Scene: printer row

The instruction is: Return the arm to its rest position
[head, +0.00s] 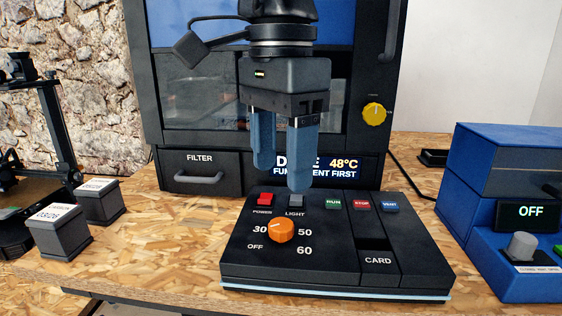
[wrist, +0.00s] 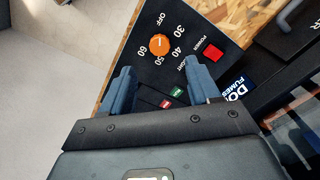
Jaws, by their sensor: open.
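My gripper (head: 282,172) hangs from my arm with its two blue fingers pointing down, above the back edge of the black control panel (head: 300,272). The fingers are apart and nothing is between them. In the wrist view my gripper (wrist: 155,78) is also open, with the panel beyond the fingertips. The panel carries an orange dial (head: 281,231), a red power button (head: 265,199), a grey light button (head: 297,200), and run, stop and vent buttons. The dial also shows in the wrist view (wrist: 159,45).
A dark enclosure with a filter drawer (head: 199,172), a yellow knob (head: 374,113) and a display reading 48°C stands behind the panel. A blue box (head: 515,170) showing OFF is at right. Two dark blocks (head: 59,231) and a printer frame (head: 50,120) are at left.

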